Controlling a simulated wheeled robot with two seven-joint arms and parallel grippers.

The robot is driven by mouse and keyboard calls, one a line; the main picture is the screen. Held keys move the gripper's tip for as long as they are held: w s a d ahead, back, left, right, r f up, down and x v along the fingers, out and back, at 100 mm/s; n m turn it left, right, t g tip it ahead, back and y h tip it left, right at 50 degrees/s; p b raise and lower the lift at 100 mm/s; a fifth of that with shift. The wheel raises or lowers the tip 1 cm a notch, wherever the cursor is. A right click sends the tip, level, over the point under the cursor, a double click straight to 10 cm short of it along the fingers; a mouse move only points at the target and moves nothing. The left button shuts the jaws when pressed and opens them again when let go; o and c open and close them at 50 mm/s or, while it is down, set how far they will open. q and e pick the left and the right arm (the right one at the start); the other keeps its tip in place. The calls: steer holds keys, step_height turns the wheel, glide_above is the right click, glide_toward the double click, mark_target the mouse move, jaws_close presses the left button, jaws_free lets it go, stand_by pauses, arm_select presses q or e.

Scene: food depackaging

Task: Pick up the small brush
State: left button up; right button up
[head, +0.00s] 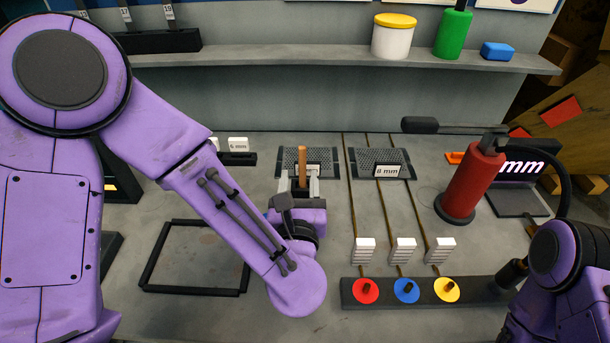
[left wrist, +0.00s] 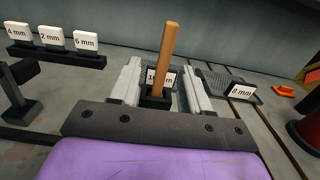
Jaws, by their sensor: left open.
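The small brush shows as an upright wooden handle (head: 302,160) in the head view; its lower end is hidden in or behind a small black block. In the left wrist view the handle (left wrist: 168,50) rises from the black block (left wrist: 155,98), between my two pale fingers. My left gripper (head: 300,184) is open, with a finger on each side of the handle. Gaps show between the fingers and the handle in the left wrist view (left wrist: 161,72). My right arm shows at the lower right of the head view, but its gripper is not visible.
A perforated plate (head: 325,158) lies behind the handle, with another, labelled 8 mm (head: 388,170), to its right. A strip (head: 388,291) with red, blue and yellow discs lies in front. An empty black frame (head: 147,272) lies left.

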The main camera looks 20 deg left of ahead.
mark_target(303, 164)
arm_select(q)
steer(key=p+x, duration=0.1)
steer(key=x, duration=0.1)
steer(key=p+x, duration=0.1)
steer(key=x, duration=0.1)
steer(key=r+p+x, duration=0.1)
steer(key=x, duration=0.1)
steer(key=shift+w+d+r+p, duration=0.1)
steer(key=shift+w+d+p, duration=0.1)
steer(key=shift+w+p, duration=0.15)
steer(key=shift+w+a, duration=0.1)
steer(key=shift+w, duration=0.1)
arm_select(e)
step_height(303, 164, up, 4)
steer(key=shift+w+a+r, duration=0.1)
steer(key=shift+r, duration=0.1)
arm_select(q)
jaws_close()
